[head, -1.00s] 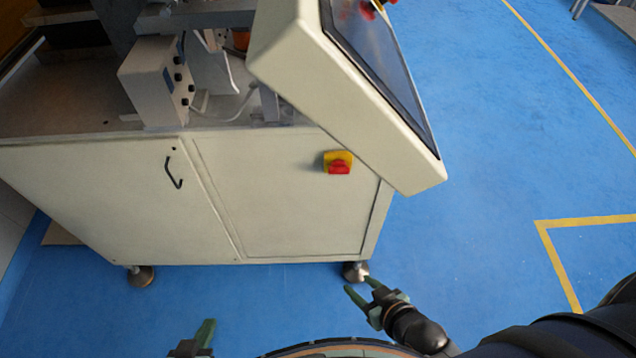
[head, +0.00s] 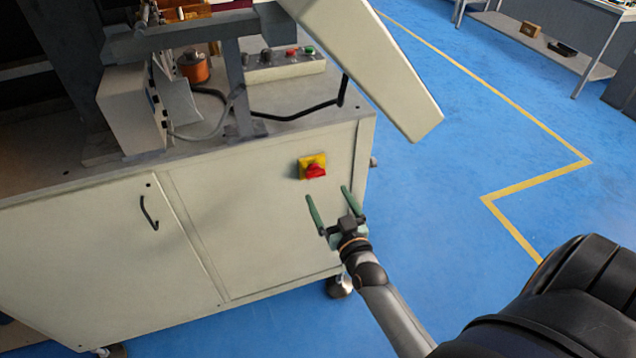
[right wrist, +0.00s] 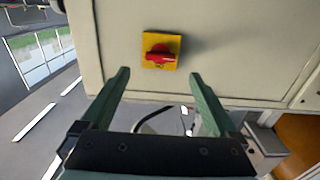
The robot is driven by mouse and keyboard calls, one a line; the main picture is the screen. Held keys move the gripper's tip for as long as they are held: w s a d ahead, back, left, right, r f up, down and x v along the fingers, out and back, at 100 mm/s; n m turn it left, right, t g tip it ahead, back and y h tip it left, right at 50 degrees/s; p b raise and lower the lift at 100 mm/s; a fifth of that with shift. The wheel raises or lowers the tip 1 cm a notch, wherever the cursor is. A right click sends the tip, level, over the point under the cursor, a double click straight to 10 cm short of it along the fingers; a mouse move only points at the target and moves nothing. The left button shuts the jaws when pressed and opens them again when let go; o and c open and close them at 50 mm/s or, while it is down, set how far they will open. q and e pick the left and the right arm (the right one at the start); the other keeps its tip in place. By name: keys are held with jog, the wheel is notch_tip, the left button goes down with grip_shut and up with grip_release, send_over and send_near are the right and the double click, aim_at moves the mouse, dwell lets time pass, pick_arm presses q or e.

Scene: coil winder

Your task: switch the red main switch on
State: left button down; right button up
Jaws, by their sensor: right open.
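The red main switch (head: 315,171) is a red knob on a yellow square plate, mounted on the cream cabinet's front panel near its upper right. My right gripper (head: 333,197) is open and empty, just below the switch in the head view, with its green fingers pointing up toward the panel. In the right wrist view the switch (right wrist: 160,55) is ahead of and between the two fingers (right wrist: 158,85), apart from them. The red knob lies roughly horizontal in that view. My left gripper is not in view.
The cream cabinet (head: 255,235) has a door with a black handle (head: 149,212). A tilted control panel housing (head: 385,60) overhangs above and right of the switch. A button box (head: 285,65) and copper coil (head: 194,67) are on top.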

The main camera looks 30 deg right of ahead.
aim_at(317, 176)
jog(key=b+x, duration=0.2)
jog(key=x, duration=0.4)
jog(key=shift+w+f+b, duration=0.1)
jog(key=shift+f+b, duration=0.1)
jog(key=shift+b, duration=0.1)
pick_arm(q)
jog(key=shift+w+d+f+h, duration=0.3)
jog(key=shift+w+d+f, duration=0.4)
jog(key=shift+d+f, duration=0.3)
pick_arm(e)
jog(key=shift+w+d+r, duration=0.15)
jog(key=shift+w, duration=0.5)
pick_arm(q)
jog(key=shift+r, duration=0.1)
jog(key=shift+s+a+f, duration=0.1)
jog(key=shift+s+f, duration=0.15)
pick_arm(e)
jog(key=c, duration=1.4)
